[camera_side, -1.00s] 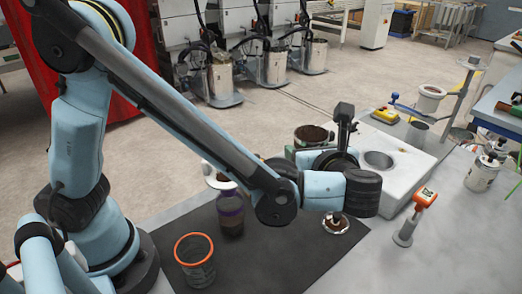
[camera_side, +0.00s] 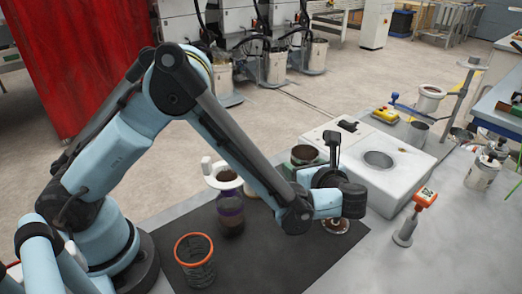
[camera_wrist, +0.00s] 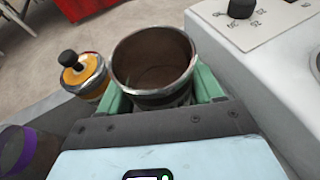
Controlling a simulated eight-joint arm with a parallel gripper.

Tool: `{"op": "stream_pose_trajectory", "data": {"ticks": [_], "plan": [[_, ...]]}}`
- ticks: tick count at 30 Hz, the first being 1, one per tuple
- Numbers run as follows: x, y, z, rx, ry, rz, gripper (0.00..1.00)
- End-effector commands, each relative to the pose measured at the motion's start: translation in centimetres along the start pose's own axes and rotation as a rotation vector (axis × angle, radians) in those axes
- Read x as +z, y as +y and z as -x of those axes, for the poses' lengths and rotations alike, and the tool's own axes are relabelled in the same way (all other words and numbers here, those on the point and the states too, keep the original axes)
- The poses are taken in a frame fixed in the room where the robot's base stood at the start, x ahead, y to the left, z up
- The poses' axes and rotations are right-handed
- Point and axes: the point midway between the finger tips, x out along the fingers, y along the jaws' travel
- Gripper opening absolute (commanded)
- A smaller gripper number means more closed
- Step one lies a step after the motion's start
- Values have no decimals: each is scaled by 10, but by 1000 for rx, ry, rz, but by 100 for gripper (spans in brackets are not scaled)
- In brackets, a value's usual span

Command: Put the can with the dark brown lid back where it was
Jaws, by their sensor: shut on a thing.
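The can with the dark brown top (camera_side: 304,154) is beside the white machine in the side view. In the wrist view this can (camera_wrist: 153,66) shows a metal rim and a dark brown round top that looks recessed, like a hollow inside. My gripper (camera_wrist: 162,95) is shut on it, with a green finger on either side. In the side view my gripper (camera_side: 304,165) is mostly hidden behind my wrist. The can looks upright and low; whether its base touches the table is hidden.
A yellow can with a black knob (camera_wrist: 84,74) stands left of the held can. A purple-banded jar (camera_side: 231,215) and an orange-rimmed container (camera_side: 195,262) stand on the dark mat (camera_side: 285,262). The white machine (camera_side: 405,165) is close on the right. The mat's front is clear.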

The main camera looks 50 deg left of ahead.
Motion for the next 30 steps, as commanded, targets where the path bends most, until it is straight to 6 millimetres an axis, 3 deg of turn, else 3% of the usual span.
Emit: {"op": "stream_pose_trajectory", "data": {"ticks": [5, 15, 29, 30], "plan": [[-3, -3, -11, 0, -1, -1, 28], [-37, -3, -24, -1, -1, -1, 28], [-42, -2, -26, 0, 0, -1, 28], [-42, -2, -26, 0, 0, -1, 72]]}}
